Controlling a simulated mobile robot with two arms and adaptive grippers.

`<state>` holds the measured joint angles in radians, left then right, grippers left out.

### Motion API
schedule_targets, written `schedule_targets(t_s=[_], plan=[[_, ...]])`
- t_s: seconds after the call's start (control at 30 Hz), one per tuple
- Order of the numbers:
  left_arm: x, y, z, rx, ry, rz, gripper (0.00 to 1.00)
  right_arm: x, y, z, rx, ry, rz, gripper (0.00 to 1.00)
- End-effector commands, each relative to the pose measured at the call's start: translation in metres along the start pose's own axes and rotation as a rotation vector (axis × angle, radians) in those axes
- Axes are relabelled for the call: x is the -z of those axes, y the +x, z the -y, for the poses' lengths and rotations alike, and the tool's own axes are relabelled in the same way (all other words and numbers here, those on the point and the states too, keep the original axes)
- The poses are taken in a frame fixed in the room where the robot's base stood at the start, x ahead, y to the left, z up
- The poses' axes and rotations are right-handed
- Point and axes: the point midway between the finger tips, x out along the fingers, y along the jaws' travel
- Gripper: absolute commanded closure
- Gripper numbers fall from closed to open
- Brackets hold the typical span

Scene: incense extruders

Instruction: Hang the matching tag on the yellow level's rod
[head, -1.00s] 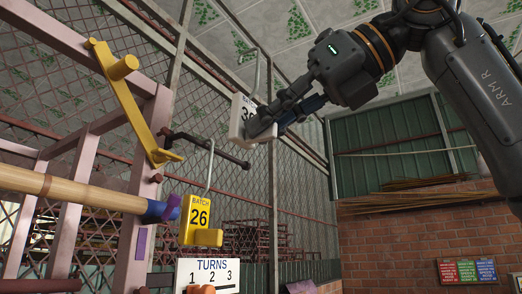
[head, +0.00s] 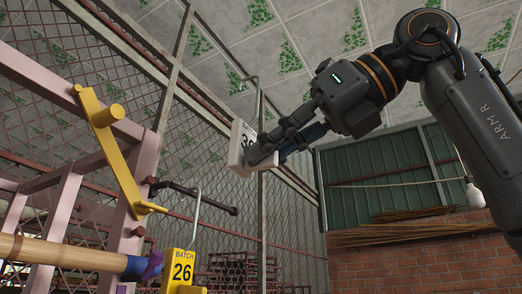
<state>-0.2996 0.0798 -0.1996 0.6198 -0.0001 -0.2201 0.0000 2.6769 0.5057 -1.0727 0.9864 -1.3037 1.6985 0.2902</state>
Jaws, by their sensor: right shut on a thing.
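My right gripper (head: 270,151) is shut on a white tag (head: 238,146) lettered "BATCH" with a number starting with 3; my fingers hide the rest. Its wire hook rises above it, with the bend at the top. The tag is up and to the right of the dark rod (head: 213,202), apart from it in the picture. The rod sticks out from the pink frame beside the yellow lever (head: 117,155). A yellow tag (head: 181,268) reading "BATCH 26" has its wire hook over the rod; its lower part is cut off. My left gripper is not in view.
A pink metal frame (head: 142,165) and a mesh fence stand at the left. A bamboo pole (head: 60,252) with a blue end runs in at lower left. A bulb (head: 474,195) hangs at right before the brick wall. Space around the rod's free tip looks clear.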

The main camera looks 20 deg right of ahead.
Motion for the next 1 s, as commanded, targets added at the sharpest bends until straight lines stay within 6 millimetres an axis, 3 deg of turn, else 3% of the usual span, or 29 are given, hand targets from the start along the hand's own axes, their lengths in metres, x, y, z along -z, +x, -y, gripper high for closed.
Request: schedule_targets(t_s=[1.0], plan=[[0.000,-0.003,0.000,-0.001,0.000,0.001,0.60,0.029,-0.069,0.000,0.000,-0.001,0.000,1.00]])
